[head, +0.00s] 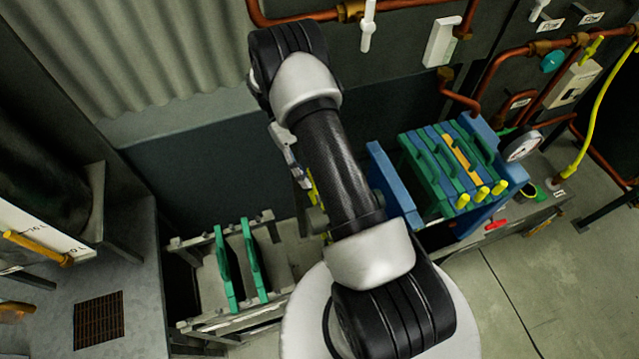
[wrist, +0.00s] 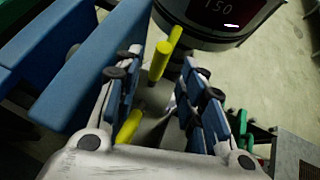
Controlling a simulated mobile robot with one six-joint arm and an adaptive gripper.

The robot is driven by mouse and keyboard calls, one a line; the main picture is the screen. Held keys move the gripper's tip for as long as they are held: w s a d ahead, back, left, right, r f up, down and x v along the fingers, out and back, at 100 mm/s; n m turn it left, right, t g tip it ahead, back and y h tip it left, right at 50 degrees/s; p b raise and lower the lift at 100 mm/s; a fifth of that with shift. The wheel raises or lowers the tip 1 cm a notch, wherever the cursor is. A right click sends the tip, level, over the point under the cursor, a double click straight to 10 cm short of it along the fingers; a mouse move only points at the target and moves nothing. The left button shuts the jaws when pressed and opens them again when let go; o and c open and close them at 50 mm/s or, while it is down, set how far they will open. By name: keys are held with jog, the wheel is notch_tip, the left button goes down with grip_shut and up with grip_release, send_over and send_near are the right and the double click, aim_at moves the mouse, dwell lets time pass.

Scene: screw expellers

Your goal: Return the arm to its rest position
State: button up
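My arm rises through the middle of the head view and bends near the corrugated wall. My gripper (head: 292,152) shows only partly there, just left of the arm link, pointing down; its fingertips are largely hidden. In the wrist view, my gripper (wrist: 160,80) has its two blue-padded fingers apart. I see nothing clamped between them. A yellow rod (wrist: 164,60) shows in the gap, and a second yellow piece (wrist: 128,127) shows lower, near the left finger; I cannot tell how far away they are.
A rack with green-handled plates (head: 223,270) stands left of my arm. A filter press with blue and green plates (head: 445,160) and yellow rod ends stands right. Copper pipes (head: 490,75) and a gauge (head: 521,146) line the wall. Floor (head: 570,270) is clear at lower right.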

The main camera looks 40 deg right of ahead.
jog(key=shift+w+r, duration=0.25)
jog(key=shift+w, duration=0.05)
dwell(0.4)
jog(key=s+a+r+t+b, duration=0.1)
jog(key=a+r+t+b, duration=0.25)
jog(key=r, duration=0.35)
jog(key=s+a+r+t+b, duration=0.2)
jog(key=a+r+t+b, duration=0.15)
jog(key=r, duration=0.25)
jog(key=s+a+t+b, duration=0.5)
jog(key=s+t, duration=0.4)
jog(key=s, duration=0.3)
jog(key=shift+a+f+b, duration=0.15)
jog(key=shift+f+b, duration=0.15)
jog(key=shift+b, duration=0.45)
